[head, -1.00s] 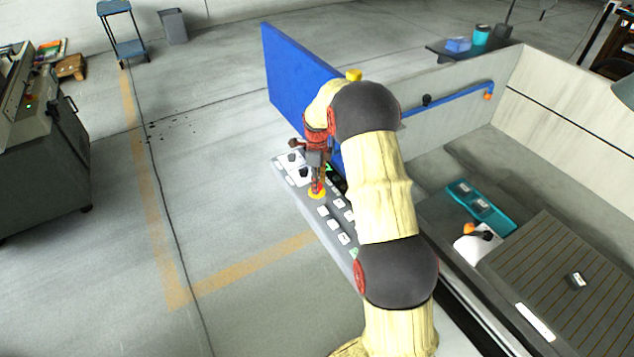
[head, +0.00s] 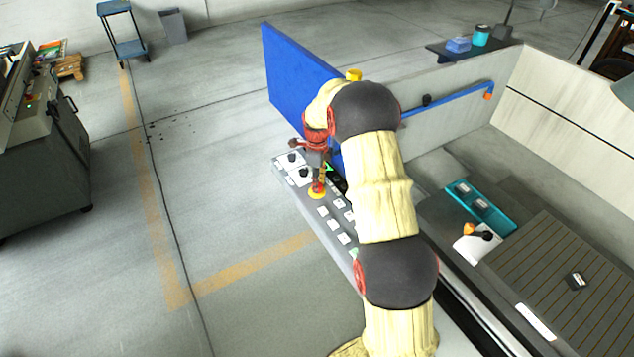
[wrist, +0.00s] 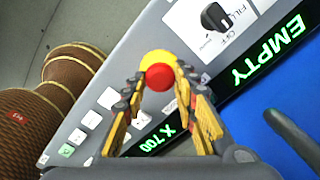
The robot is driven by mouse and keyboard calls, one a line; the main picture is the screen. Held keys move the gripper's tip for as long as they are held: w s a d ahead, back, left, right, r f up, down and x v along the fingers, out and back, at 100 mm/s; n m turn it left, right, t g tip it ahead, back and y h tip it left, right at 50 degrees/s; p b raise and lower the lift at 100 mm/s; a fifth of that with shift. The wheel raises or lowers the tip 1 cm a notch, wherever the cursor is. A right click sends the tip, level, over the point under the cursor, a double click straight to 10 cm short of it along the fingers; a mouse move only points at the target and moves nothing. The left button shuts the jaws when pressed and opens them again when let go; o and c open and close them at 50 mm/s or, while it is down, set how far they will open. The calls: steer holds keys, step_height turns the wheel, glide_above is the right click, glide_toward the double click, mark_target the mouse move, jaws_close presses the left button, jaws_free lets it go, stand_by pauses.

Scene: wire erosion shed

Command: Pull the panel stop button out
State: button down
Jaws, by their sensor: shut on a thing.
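The stop button is a red cap on a yellow round plate on the grey control panel. In the wrist view the red stop button (wrist: 160,77) sits between my fingertips, with the yellow plate (wrist: 152,58) behind it. In the head view the red cap (head: 318,187) shows just below my gripper (head: 317,182). My gripper, also in the wrist view (wrist: 158,80), is shut on the button's cap. The grey panel (head: 337,239) carries several white keys and black knobs. I cannot tell how far out the button stands.
A black rotary knob (wrist: 214,17) and a green-lettered display (wrist: 268,58) lie close to my gripper. A blue upright panel (head: 295,72) stands behind the control panel. A teal tray (head: 497,217) lies in the machine basin at right.

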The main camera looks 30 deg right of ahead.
steer(key=shift+r+p, duration=0.75)
steer(key=shift+w, duration=0.15)
steer(key=c, duration=1.8)
jaws_free()
steer(key=o, duration=0.4)
steer(key=shift+f, duration=0.1)
step_height(320, 180, up, 12)
